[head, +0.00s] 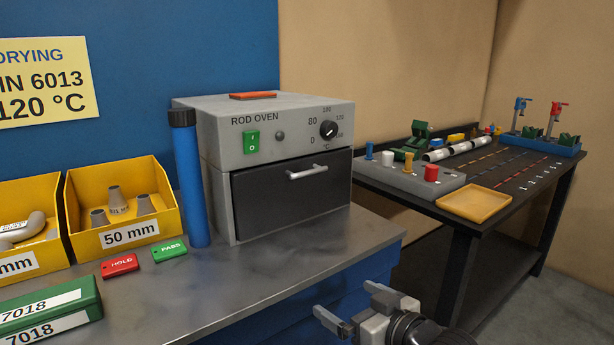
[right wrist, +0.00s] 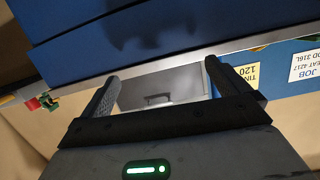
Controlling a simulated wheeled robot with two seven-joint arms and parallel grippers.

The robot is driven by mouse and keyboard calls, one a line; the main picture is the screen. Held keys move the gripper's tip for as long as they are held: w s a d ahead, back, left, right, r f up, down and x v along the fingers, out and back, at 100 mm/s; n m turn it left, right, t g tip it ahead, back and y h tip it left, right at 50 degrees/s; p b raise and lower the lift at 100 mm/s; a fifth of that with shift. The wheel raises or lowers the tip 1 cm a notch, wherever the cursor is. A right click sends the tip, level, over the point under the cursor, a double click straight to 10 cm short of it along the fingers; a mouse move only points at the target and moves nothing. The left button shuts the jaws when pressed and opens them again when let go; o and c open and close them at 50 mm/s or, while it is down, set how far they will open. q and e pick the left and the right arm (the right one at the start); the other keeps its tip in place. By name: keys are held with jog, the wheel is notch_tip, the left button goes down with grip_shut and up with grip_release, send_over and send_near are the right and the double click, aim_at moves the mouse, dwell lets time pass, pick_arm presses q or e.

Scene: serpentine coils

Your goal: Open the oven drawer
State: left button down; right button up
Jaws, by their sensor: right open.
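The rod oven (head: 228,150) is a grey box standing on the metal bench. Its dark drawer (head: 265,200) sits flush in the front, shut, with a pale bar handle (head: 307,172) near the top edge. My right gripper (head: 344,299) is low at the bench's front edge, in front of and below the drawer, open and empty, apart from the handle. In the right wrist view, which is turned upside down, the drawer (right wrist: 140,97) and its handle (right wrist: 158,98) show small between the two open fingers. My left gripper is not in view.
A blue tube (head: 189,185) stands against the oven's left side. Red and green tags (head: 120,265) lie near yellow bins (head: 72,210). The bench top (head: 300,255) before the drawer is clear. A dark side table (head: 455,215) with a yellow tray (head: 474,204) stands right.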

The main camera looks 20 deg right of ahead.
aim_at(311, 172)
jog(key=w+d+r+t+y, duration=0.1)
jog(key=w+d+r, duration=0.15)
jog(key=r, duration=0.55)
jog(key=w+d+r+t, duration=0.2)
jog(key=w+r, duration=0.2)
jog(key=r, duration=0.5)
jog(key=shift+n, duration=0.3)
jog(key=x, duration=1)
jog(key=f+x, duration=0.1)
jog(key=x, duration=0.4)
jog(key=shift+w+p, duration=0.2)
jog(key=shift+p, duration=0.2)
